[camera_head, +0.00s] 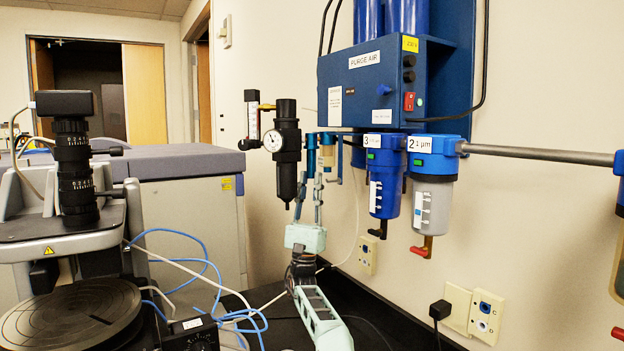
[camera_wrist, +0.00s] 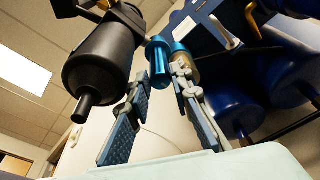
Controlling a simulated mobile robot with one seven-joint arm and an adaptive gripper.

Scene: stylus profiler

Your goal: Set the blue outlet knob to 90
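A bright blue cylindrical fitting, which looks like the outlet knob (camera_wrist: 158,62), hangs under the purge air unit. It also shows as a small blue piece in the head view (camera_head: 311,142). Any markings or pointer on it are too small to read. My gripper (camera_head: 311,182) points up below it with two fingers apart. In the wrist view my gripper (camera_wrist: 158,80) is open, with the knob showing between and beyond the fingertips. The right finger partly covers a tan and blue cylinder beside the knob. Contact with the knob cannot be told.
A black regulator (camera_head: 287,150) with a gauge hangs close to the left of my gripper, and its bowl (camera_wrist: 103,68) is close in the wrist view. Blue filter 3 (camera_head: 383,190) and filter 2 (camera_head: 433,200) hang to the right. The purge air box (camera_head: 372,85) is above.

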